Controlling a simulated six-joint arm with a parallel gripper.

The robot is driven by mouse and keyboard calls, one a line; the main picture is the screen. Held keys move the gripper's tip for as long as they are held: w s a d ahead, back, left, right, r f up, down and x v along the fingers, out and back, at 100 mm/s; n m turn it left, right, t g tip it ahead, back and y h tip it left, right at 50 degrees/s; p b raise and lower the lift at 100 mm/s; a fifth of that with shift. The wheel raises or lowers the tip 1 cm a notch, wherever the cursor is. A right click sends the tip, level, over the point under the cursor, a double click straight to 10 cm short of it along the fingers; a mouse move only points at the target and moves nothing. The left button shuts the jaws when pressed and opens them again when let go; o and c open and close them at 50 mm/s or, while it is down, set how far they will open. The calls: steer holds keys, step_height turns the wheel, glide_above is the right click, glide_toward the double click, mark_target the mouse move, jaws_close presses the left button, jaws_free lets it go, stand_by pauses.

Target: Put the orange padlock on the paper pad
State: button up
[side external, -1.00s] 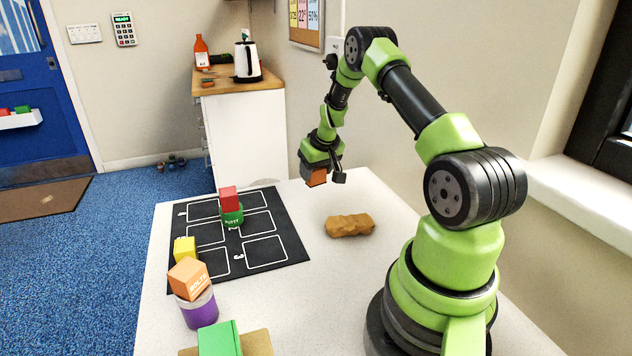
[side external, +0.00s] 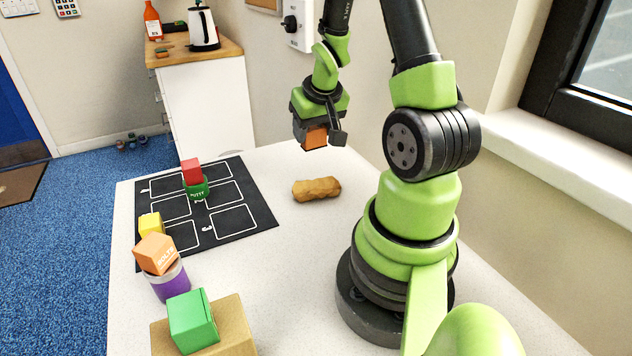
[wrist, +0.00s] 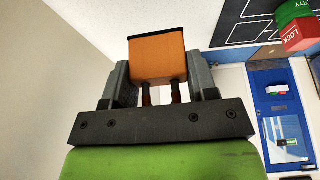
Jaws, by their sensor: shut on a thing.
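My gripper (side external: 318,140) is shut on the orange padlock (side external: 314,138), high above the white table. In the wrist view the padlock (wrist: 158,60) is a boxy orange body between my two fingers (wrist: 158,78), with two dark shackle posts towards the palm. A crumpled brown paper pad (side external: 317,189) lies on the table, below my gripper in the side picture. There is a clear gap between padlock and pad in that view. The pad does not show in the wrist view.
A black mat (side external: 235,225) with white outlined cells lies left of the pad. A red block (side external: 191,171) sits on a green tub (side external: 197,190) there. A yellow block (side external: 150,224), an orange box (side external: 156,254) on a purple tub (side external: 171,283), and a green block (side external: 192,320) stand nearer.

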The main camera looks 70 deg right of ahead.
mark_target(313, 178)
steer(key=shift+s+a, duration=0.35)
steer(key=shift+a, duration=0.05)
steer(key=shift+s+a+f, duration=0.15)
steer(key=shift+f, duration=3.8)
steer(key=o, duration=1.1)
steer(key=shift+f, duration=0.1)
